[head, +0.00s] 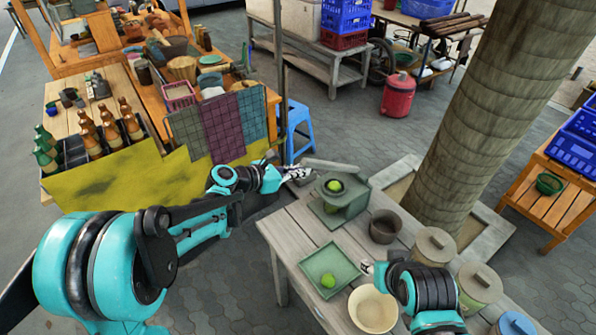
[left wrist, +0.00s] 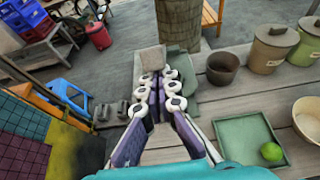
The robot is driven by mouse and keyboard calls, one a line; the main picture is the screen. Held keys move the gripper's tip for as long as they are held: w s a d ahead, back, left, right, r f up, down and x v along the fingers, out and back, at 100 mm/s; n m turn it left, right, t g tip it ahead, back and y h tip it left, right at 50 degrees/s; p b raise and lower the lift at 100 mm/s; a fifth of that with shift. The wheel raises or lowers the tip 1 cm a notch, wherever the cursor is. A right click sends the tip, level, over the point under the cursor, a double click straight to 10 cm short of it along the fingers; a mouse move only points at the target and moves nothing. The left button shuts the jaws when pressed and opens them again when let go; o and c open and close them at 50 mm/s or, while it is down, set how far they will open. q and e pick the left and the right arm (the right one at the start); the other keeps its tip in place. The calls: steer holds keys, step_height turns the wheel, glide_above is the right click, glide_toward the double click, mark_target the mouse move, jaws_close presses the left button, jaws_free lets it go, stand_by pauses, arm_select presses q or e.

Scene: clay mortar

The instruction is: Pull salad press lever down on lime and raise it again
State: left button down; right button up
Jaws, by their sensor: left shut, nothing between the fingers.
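The green salad press (head: 345,209) stands at the back left of the wooden table, with a lime (head: 333,186) showing in its top opening. Its grey lever (head: 330,165) lies across behind the lime, its left end toward my left gripper. My left gripper (head: 297,173) is shut and empty beside that end; contact is unclear. In the left wrist view its fingers (left wrist: 163,88) point at the pale lever end (left wrist: 152,58), with the green press (left wrist: 184,62) just right. My right gripper (head: 367,268) is between the green tray and the cream bowl, its fingers mostly hidden.
A square green tray (head: 318,262) holds another lime (head: 328,281). A cream bowl (head: 373,309), a dark brown pot (head: 385,226) and lidded canisters (head: 434,247) stand on the table. A thick trunk (head: 480,110) rises behind. A blue stool (head: 293,130) stands beyond.

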arm_select(q)
steer(key=d+r+y+p, duration=0.1)
steer(key=r+p, duration=0.1)
steer(key=w+d+r+g+p, duration=0.1)
steer(key=r+p, duration=0.2)
steer(key=w+d+r+g+y+p, duration=0.1)
steer(key=r+p, duration=0.1)
steer(key=shift+w+d+r+y, duration=0.15)
steer(key=shift+w+d+y, duration=0.15)
steer(key=shift+d, duration=0.1)
steer(key=w+d+r+g+y+p, duration=0.1)
steer(key=w+d+r+y+p, duration=0.1)
steer(key=w+d+r+p, duration=0.3)
steer(key=shift+d+g+p, duration=0.4)
steer(key=shift+d+p, duration=0.15)
steer(key=shift+d, duration=0.3)
steer(key=shift+r, duration=0.1)
